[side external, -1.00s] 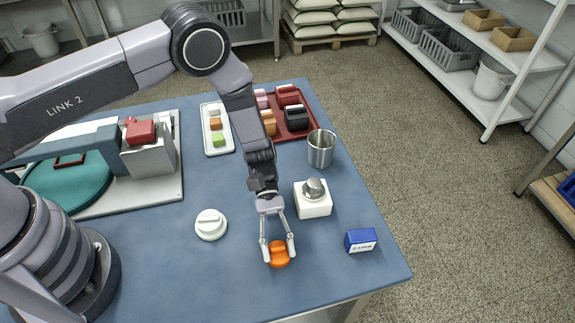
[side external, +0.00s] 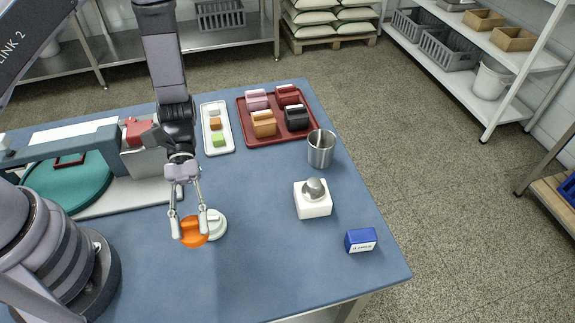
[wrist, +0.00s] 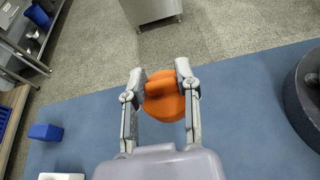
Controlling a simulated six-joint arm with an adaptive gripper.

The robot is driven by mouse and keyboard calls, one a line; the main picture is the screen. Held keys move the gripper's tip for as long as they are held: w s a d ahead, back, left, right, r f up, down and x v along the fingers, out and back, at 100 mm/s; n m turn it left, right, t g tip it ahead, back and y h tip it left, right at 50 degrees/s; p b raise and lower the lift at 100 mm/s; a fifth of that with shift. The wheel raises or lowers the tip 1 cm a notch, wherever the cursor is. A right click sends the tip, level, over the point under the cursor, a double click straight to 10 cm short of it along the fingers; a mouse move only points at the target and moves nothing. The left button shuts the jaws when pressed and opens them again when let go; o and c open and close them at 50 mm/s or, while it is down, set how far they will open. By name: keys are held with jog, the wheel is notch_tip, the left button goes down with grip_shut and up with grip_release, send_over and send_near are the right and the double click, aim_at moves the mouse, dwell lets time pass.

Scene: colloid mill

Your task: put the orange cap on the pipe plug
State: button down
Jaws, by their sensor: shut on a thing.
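My gripper (side external: 190,236) is shut on the orange cap (side external: 193,229), with one finger on each side of its raised grip bar. In the wrist view the orange cap (wrist: 163,100) sits between the fingertips. A white round piece with a similar raised bar (side external: 216,224) lies on the table, its left part covered in the side view by the orange cap. I cannot tell the cap's height above it. A white block with a grey rounded metal piece on top (side external: 314,189) stands to the right. I cannot tell which piece is the pipe plug.
A metal cup (side external: 321,148) and a blue box (side external: 360,240) stand on the right. A red tray (side external: 279,139) of several blocks and a white tray (side external: 207,108) are at the back. A machine with a green disc (side external: 68,190) is left. The front middle of the table is clear.

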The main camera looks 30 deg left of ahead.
aim_at(209, 220)
jog(key=shift+w+a+r+n+t+h, duration=0.1)
jog(key=shift+w+a+n+t+h, duration=0.1)
jog(key=shift+a+n+t+h, duration=0.25)
jog(key=w+a+f+n+t+h, duration=0.2)
jog(key=w+a+n+t+h, duration=0.15)
jog(key=w+n+t, duration=0.4)
jog(key=shift+n+t, duration=0.3)
jog(key=shift+t, duration=0.5)
jog(key=f, duration=0.5)
jog(key=s+f, duration=0.1)
jog(key=f, duration=0.1)
jog(key=shift+a+f, duration=0.3)
jog(key=shift+a, duration=0.1)
jog(key=c, duration=0.8)
grip_release()
jog(key=shift+f, duration=0.1)
